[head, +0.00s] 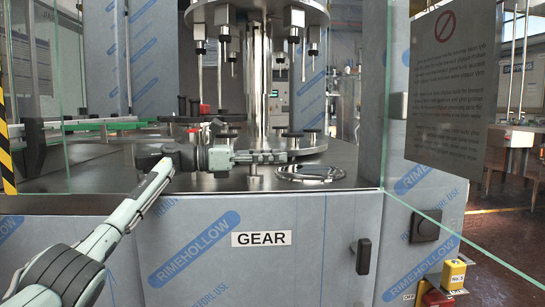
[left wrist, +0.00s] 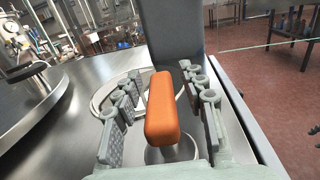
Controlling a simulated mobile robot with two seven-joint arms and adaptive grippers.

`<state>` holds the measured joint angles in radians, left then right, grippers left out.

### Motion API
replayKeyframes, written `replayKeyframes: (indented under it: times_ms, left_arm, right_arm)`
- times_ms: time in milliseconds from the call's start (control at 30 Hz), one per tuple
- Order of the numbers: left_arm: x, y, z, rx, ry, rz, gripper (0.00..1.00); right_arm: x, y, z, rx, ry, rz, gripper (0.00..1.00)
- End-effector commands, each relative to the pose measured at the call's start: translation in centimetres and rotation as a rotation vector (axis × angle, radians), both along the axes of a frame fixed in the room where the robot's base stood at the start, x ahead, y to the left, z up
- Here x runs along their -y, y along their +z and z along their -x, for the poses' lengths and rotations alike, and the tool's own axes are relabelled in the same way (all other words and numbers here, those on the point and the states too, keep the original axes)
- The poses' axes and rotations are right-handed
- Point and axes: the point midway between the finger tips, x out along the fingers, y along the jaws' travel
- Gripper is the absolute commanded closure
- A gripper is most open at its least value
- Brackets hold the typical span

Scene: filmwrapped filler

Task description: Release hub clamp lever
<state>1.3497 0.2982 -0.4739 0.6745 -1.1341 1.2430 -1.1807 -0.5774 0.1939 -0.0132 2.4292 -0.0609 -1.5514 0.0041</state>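An orange lever handle (left wrist: 163,105) on a metal stem stands in the middle of the left wrist view. I take it for the hub clamp lever. My left gripper (head: 270,156) reaches in over the steel machine table in the head view. The left wrist view shows its two grey fingers on either side of the handle, open, with a visible gap on each side. In the head view the orange handle is hidden by the gripper; a short metal stem (head: 253,171) shows below the fingers.
A shiny round plate (head: 310,173) lies on the steel table (head: 220,184) right of the gripper. Filling nozzles (head: 223,62) hang above, and a central column (head: 257,90) stands behind. A cabinet labelled GEAR (head: 262,239) is below.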

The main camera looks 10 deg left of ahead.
Motion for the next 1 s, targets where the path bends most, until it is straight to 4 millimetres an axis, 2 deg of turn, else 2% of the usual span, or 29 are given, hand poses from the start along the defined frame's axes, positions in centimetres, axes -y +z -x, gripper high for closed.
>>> replayKeyframes:
  times_ms: [233,367,733,833,1000]
  left_arm:
    - [0.0,0.0,0.0,0.000,0.000,0.000,0.57]
    - [0.0,1.0,0.0,0.003,0.001,0.000,0.57]
    - [0.0,7.8,0.0,0.002,0.000,0.000,0.57]
    - [0.0,9.1,0.0,0.001,0.000,0.001,0.57]
    - [0.0,10.0,0.0,0.000,0.001,0.001,0.57]
  right_arm:
    - [-0.1,0.1,-0.1,0.004,0.000,-0.002,0.60]
    - [-0.1,0.1,-0.1,0.005,0.000,-0.002,0.60]
    - [0.0,0.1,-0.1,0.002,0.001,-0.001,0.60]
    - [0.0,0.1,-0.1,0.002,0.000,0.000,0.60]
    - [0.0,0.0,-0.1,0.002,0.000,0.000,0.60]
